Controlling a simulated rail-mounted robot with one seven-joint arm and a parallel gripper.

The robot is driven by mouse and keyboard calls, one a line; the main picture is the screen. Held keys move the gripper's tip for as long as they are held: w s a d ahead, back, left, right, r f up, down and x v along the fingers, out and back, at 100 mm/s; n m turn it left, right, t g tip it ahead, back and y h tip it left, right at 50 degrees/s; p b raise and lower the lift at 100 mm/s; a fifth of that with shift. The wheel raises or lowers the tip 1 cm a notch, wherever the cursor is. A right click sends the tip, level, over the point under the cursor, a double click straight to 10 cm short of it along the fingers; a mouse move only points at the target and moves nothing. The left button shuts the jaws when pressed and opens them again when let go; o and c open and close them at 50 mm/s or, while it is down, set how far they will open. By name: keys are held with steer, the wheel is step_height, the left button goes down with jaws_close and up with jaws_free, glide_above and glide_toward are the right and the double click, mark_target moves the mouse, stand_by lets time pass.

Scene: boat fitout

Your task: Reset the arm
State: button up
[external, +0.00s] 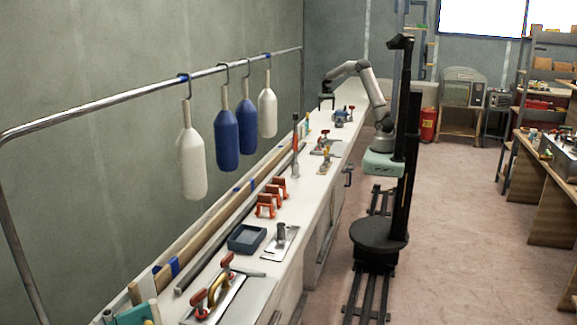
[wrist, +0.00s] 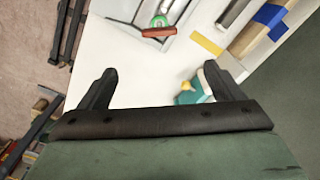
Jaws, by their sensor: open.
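My gripper (external: 326,100) is at the far end of the long white bench (external: 312,192) in the external view, held above its surface. In the wrist view my gripper (wrist: 166,85) has its two dark fingers spread wide apart. My arm bends over the bench from the column on the rail.
A red-handled tool (wrist: 158,32) lies on a grey plate in the wrist view. Bottle-shaped fenders (external: 226,135) hang from a rail (external: 130,95) over the bench. Orange clamps (external: 266,204) stand nearer.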

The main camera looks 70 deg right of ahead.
steer(key=shift+r, duration=0.45)
steer(key=s+a+r+n, duration=0.1)
steer(key=s+a+n, duration=0.15)
steer(key=a, duration=0.65)
steer(key=s+a+r+n, duration=0.15)
steer(key=s+a, duration=0.25)
steer(key=a, duration=0.5)
steer(key=s+a+f+n, duration=0.2)
steer(key=s+a+n, duration=0.1)
steer(key=s+a, duration=0.3)
steer(key=s+a+f+n, duration=0.3)
steer(key=s+a, duration=0.3)
steer(key=s, duration=0.4)
steer(key=shift+a+f+n, duration=0.35)
steer(key=shift+n, duration=0.05)
steer(key=shift+s, duration=0.1)
